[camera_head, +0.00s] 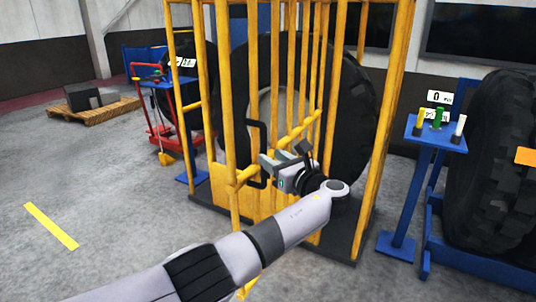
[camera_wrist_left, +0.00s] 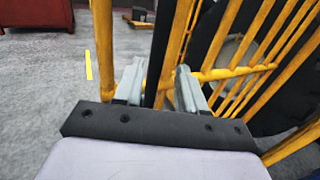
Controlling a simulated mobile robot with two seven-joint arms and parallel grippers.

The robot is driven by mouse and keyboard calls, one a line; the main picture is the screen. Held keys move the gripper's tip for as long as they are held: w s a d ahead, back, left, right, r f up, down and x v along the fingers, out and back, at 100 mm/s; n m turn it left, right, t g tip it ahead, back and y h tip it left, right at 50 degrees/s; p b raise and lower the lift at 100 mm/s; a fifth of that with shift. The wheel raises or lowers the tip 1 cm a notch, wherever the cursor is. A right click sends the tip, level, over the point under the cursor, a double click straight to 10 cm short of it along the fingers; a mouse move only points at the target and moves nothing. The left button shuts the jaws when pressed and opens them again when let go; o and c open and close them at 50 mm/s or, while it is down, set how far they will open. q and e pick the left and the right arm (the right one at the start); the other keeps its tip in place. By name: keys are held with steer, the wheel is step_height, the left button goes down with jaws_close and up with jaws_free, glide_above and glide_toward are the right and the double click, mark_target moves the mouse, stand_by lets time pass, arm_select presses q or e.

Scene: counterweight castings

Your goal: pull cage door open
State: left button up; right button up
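The yellow barred cage door (camera_head: 228,90) stands at an angle to the cage frame (camera_head: 388,110), its near edge out past the dark base, so it looks partly open. A black upright handle (camera_head: 254,134) is on the door. My left gripper (camera_head: 278,168) is at the handle's lower part. In the left wrist view the two grey fingers (camera_wrist_left: 159,85) are apart, with the dark handle bar (camera_wrist_left: 156,62) between them and a gap showing. Contact with the handle cannot be made out. My right gripper is not in view.
A large tyre (camera_head: 352,110) stands inside the cage. A blue stand (camera_head: 411,190) with coloured pieces and another tyre (camera_head: 495,160) are at the right. A red trolley (camera_head: 160,125) and a wooden pallet (camera_head: 95,112) are at the back left. The grey floor at left is clear.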

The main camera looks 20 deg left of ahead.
arm_select(q)
steer(key=v, duration=0.3)
steer(key=shift+s+d, duration=0.2)
steer(key=shift+d, duration=0.15)
